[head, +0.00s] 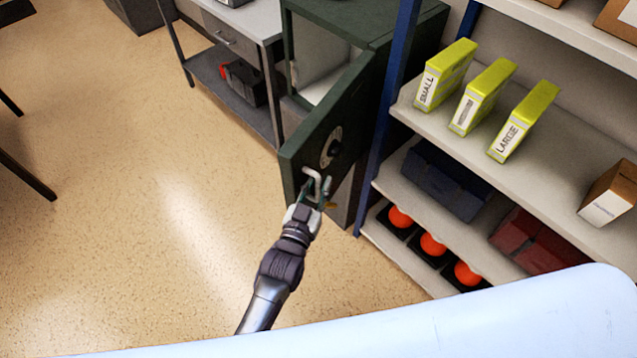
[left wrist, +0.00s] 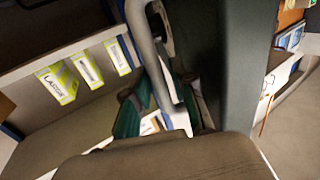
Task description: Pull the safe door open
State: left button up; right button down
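The dark green safe (head: 412,28) stands at the top middle of the head view. Its door (head: 306,150) is swung well out toward me, and the pale inside shows at the left. The door's front has a round dial (head: 331,147) and a grey metal handle (head: 311,174). My left gripper (head: 319,186) is at this handle. In the left wrist view the handle (left wrist: 149,55) runs down between the green-padded fingers (left wrist: 165,92), which close in on it from both sides. The door (left wrist: 248,65) fills the middle right there. My right gripper is not in view.
A shelf unit (head: 575,135) with yellow boxes (head: 480,97), bins and orange balls (head: 433,244) stands close right of the safe. A grey table (head: 250,18) with a dark toolbox (head: 246,83) underneath is left of it. Open floor (head: 150,200) lies to the left.

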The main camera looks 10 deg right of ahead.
pick_arm(q)
jog(key=v, duration=1.2)
jog(key=shift+w, duration=0.1)
jog(key=s+a+f+g+y+b, duration=0.1)
jog(key=s+a+f+g+y, duration=0.2)
jog(key=f, duration=0.7)
jog(key=s+a+f+n+g, duration=0.15)
jog(key=a+f, duration=0.25)
jog(key=f, duration=0.6)
jog(key=s+a+f+g+y+b, duration=0.15)
jog(key=s+a+f, duration=0.25)
jog(key=f, duration=0.6)
jog(key=s+a+f+n+g+y, duration=0.1)
jog(key=s+a+f+g+y, duration=0.1)
jog(key=s+a+f+g, duration=0.2)
jog(key=s+a+f+n+g+y+b, duration=0.1)
jog(key=s+a+f+g, duration=0.3)
jog(key=s+a+f, duration=0.6)
jog(key=s+f+y, duration=0.1)
jog(key=s+f, duration=0.1)
jog(key=s, duration=0.7)
jog(key=shift+a+f+g, duration=0.2)
jog(key=shift+f+g, duration=0.2)
